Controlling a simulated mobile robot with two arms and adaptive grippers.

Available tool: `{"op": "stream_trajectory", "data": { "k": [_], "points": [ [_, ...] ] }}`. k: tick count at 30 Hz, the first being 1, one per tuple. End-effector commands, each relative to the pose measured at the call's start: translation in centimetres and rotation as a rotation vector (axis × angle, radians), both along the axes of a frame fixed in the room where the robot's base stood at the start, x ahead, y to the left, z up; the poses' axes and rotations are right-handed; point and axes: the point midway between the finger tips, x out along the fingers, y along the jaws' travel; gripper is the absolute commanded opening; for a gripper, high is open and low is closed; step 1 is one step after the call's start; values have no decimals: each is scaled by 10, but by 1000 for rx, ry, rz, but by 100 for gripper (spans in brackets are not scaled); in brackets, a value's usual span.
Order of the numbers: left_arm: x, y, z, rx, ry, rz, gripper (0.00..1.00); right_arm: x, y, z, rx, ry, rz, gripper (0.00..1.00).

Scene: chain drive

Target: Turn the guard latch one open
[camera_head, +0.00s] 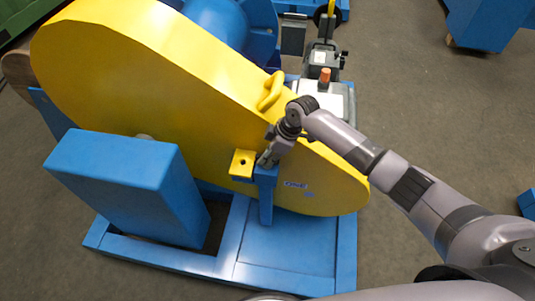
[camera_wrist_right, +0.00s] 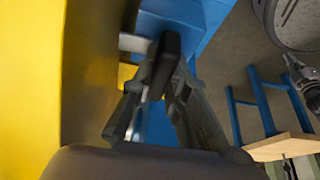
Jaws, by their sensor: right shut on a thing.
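The large yellow chain guard (camera_head: 130,85) covers the drive, with a yellow handle (camera_head: 270,91) on its top edge. A yellow tab (camera_head: 242,162) with a dark hole sticks out of its side, beside a blue post (camera_head: 266,195). My right gripper (camera_head: 268,160) is at the top of this post, next to the tab. In the right wrist view, its fingers (camera_wrist_right: 155,108) are closed around a dark latch lever (camera_wrist_right: 166,58). The gripper hides most of the latch in the head view, so its exact angle is unclear. My left gripper is out of view.
A blue box-shaped housing (camera_head: 120,170) stands left of the post on the blue base frame (camera_head: 285,272). A grey unit with an orange knob (camera_head: 325,76) is behind the guard. Open floor (camera_head: 425,100) lies to the right. The wrist view shows a blue-legged table (camera_wrist_right: 285,147).

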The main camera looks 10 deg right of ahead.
Motion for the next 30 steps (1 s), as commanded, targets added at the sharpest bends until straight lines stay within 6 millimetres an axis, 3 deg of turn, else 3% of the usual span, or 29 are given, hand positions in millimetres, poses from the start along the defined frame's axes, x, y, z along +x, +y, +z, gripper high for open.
{"op": "stream_trajectory", "data": {
  "k": [1, 3, 13, 14, 21, 30],
  "points": [
    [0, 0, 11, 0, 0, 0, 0, -1, 0, 5, 0, 2, -28, 0],
    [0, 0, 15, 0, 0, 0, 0, -1, 0, 4, 0, 1, -59, 0],
    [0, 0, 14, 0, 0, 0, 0, 0, 0, 1, 1, -1, -79, 0],
    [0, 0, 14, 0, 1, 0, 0, 0, 0, 1, 1, -1, -80, 17],
    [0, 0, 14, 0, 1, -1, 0, 0, 0, 1, 1, -1, -78, 33],
    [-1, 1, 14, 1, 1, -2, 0, 0, 0, 1, 0, -1, -77, 35]
  ]
}}
